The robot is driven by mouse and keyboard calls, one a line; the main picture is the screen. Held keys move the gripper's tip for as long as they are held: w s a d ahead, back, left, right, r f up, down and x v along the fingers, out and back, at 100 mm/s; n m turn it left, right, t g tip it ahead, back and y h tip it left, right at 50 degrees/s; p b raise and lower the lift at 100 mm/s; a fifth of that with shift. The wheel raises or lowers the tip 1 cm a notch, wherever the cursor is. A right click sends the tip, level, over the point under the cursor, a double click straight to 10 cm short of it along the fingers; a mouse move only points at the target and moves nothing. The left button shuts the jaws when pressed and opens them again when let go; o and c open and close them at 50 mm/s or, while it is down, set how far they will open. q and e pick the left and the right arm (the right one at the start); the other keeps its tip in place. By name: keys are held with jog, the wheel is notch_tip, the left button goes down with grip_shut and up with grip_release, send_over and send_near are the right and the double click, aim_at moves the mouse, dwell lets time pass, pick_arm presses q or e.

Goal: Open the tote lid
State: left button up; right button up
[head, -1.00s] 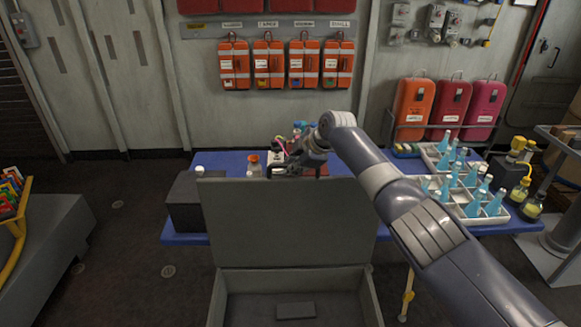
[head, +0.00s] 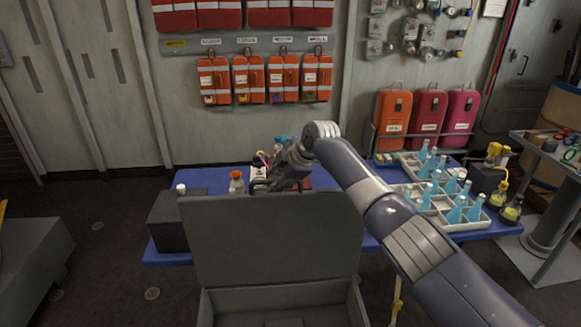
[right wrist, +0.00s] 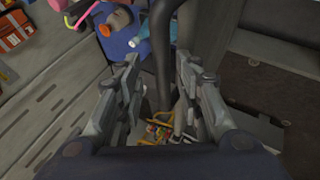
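The grey tote (head: 212,302) is low in the middle of the head view, its front cut off by the frame. Its lid (head: 275,245) stands raised, nearly upright, at the tote's back side, so the tote is open. My right gripper (head: 266,185) is at the lid's top edge, over the far side; the lid partly hides its tips. In the right wrist view its two fingers (right wrist: 158,95) are apart, with a dark strip passing between or beyond them. I cannot tell whether they touch the lid. My left gripper is not in view.
A blue table (head: 210,180) stands behind the lid, with an orange-capped bottle (head: 237,182) near the gripper and a dark box (head: 168,222) at left. White trays with blue bottles (head: 455,215) are at right. A grey bench (head: 30,255) is at far left; floor between is clear.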

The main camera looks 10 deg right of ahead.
jog(key=v, duration=1)
jog(key=shift+s, duration=0.15)
jog(key=shift+d+f, duration=0.1)
